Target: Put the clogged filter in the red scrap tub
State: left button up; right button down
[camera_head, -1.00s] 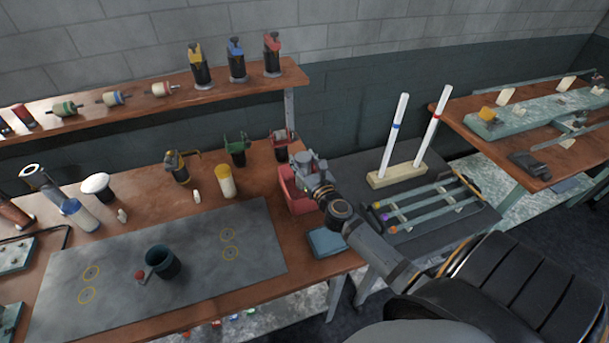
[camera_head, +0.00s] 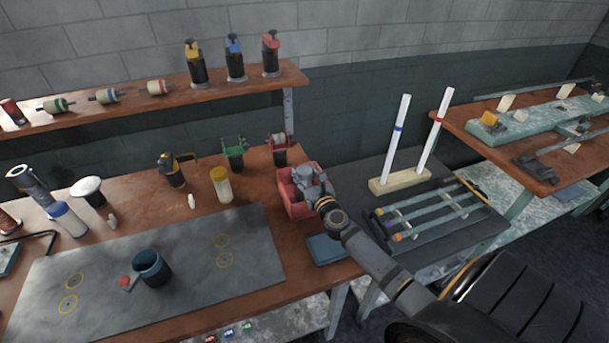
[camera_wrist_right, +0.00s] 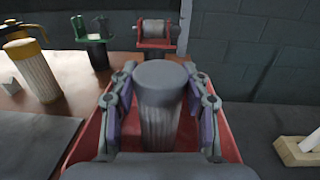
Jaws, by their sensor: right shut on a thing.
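The red scrap tub (camera_head: 292,201) stands at the right end of the brown bench. My right gripper (camera_head: 308,182) is over the tub in the head view. In the right wrist view my right gripper (camera_wrist_right: 160,108) is shut on a grey-capped, pleated filter (camera_wrist_right: 160,85), held upright between its two fingers. The tub's red walls (camera_wrist_right: 228,140) show around and below it. The filter's lower end is hidden, so I cannot tell whether it touches the tub floor. A similar pleated filter with a yellow cap (camera_head: 221,184) stands on the bench left of the tub. My left gripper is not in view.
A red-framed spool holder (camera_head: 280,145) and a green clamp (camera_head: 234,152) stand behind the tub. A blue pad (camera_head: 325,249) lies in front of it. A grey mat (camera_head: 185,290) with a dark cup (camera_head: 152,268) lies to the left.

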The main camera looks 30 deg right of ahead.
jog(key=c, duration=0.6)
grip_release()
jog(key=shift+f, duration=0.15)
jog(key=shift+c, duration=0.2)
jog(key=shift+r, duration=0.3)
jog(key=s+a+b, duration=0.1)
jog(key=s+a, duration=0.1)
jog(key=s, duration=0.9)
jog(key=shift+s+b, duration=0.3)
jog(key=shift+s, duration=0.1)
jog(key=shift+a, duration=0.1)
jog(key=shift+f, duration=0.1)
